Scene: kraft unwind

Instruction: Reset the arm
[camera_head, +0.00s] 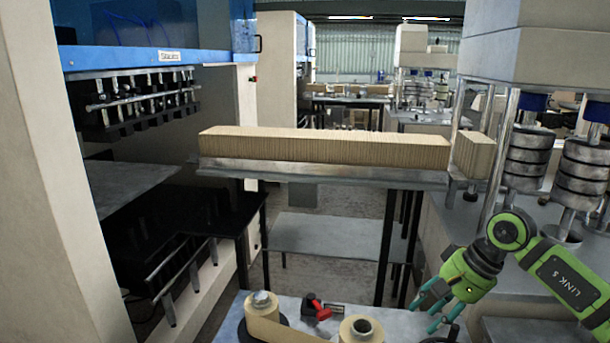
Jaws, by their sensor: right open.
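My right arm (565,277) is green with dark joints and comes in from the right edge. My right gripper (430,307) is at its end, low in the right half of the camera_head view, with its teal fingers pointing down and left. The fingers are spread apart and nothing shows between them. The gripper hangs near the right end of the small table in front. My left gripper is not in view.
Two kraft rolls (361,328) joined by a paper strip and a red-and-black tool (318,307) sit on the front table (222,335). A long stack (320,148) lies on a metal rail (330,173) behind. Machines stand left and right.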

